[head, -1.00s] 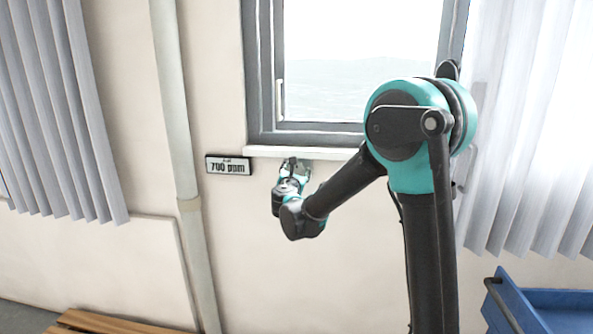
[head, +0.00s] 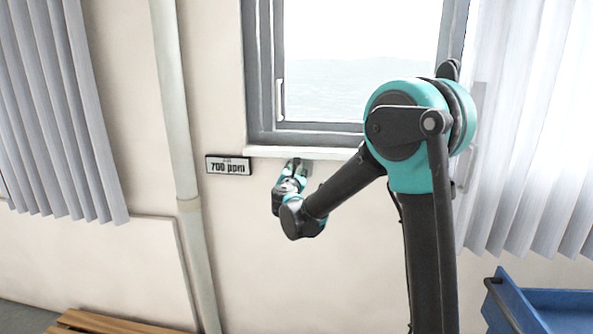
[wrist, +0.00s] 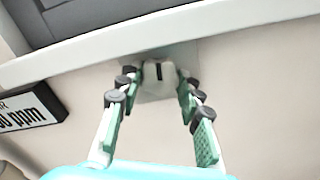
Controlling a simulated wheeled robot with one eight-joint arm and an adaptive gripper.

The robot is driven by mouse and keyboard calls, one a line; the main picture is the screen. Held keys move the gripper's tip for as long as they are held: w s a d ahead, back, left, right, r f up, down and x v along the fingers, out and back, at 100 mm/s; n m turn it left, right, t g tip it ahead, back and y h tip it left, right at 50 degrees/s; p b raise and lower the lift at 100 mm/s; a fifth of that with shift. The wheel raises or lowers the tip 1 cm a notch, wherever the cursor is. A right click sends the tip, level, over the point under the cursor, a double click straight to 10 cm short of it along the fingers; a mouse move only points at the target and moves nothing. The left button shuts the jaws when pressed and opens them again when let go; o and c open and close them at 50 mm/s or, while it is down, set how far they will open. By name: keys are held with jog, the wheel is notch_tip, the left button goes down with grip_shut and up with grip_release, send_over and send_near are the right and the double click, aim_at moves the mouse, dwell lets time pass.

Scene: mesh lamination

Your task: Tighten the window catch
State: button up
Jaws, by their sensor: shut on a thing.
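The window catch (wrist: 153,83) is a small pale knob with a dark upright slot, on a light plate (wrist: 183,52) just under the window sill. In the wrist view the two green-padded fingers of my gripper (wrist: 158,76) stand on either side of it, with their tips at its sides. My gripper is shut on the catch. In the head view my gripper (head: 296,168) reaches up to the wall just below the sill, and its fingers and wrist hide most of the catch.
The white sill (head: 262,151) runs just above my gripper, under the grey-framed window (head: 258,70). A small sign (head: 229,165) reading 700 ppm is left of it. A vertical pipe (head: 176,110) stands further left. A blue cart (head: 540,308) is at lower right.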

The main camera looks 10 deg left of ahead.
jog(key=m, duration=0.3)
jog(key=o, duration=1.2)
jog(key=shift+c, duration=0.2)
